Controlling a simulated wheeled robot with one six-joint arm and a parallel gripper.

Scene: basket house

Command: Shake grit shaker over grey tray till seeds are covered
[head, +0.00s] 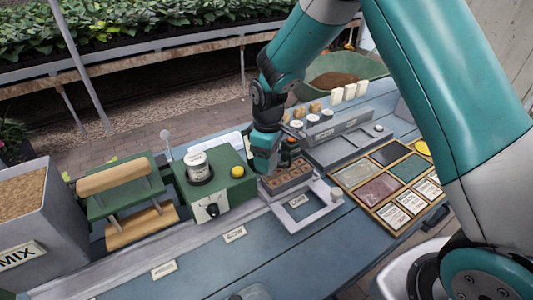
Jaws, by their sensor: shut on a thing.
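My gripper (266,160) is low over the bench, at the left back edge of a small tray of brown, soil-filled cells (291,177). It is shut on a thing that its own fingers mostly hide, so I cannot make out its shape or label. The tray sits in a light grey frame (318,213) with a label on its front part. Seeds or grit in the cells are too small to tell.
A grey MIX bin (42,212) and a green press with wooden rollers (119,187) stand at the left. A wooden rack of coloured panels and cards (388,216) lies at the right. Small pots (312,120) line the back. The bench's front strip is mostly clear.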

